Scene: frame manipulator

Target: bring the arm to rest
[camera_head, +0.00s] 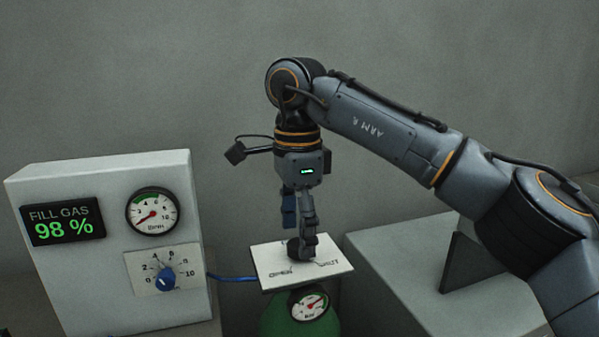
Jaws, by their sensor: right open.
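My right arm (380,125) comes in from the right and bends down at its wrist. My right gripper (303,238) points straight down and is open, its fingers at a dark knob (294,250) on a white plate (335,266) marked OPEN and SHUT. The fingers partly hide the knob, and I cannot tell whether they touch it. The plate sits above a green gas cylinder (275,318) with a round gauge (308,303). My left gripper is not in view.
A grey box (95,285) at left carries a display (63,221) reading FILL GAS 98 %, a dial gauge (153,211) and a blue knob (165,279). A blue hose (232,279) runs from it toward the cylinder. A grey block (400,260) stands at right, beneath my arm.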

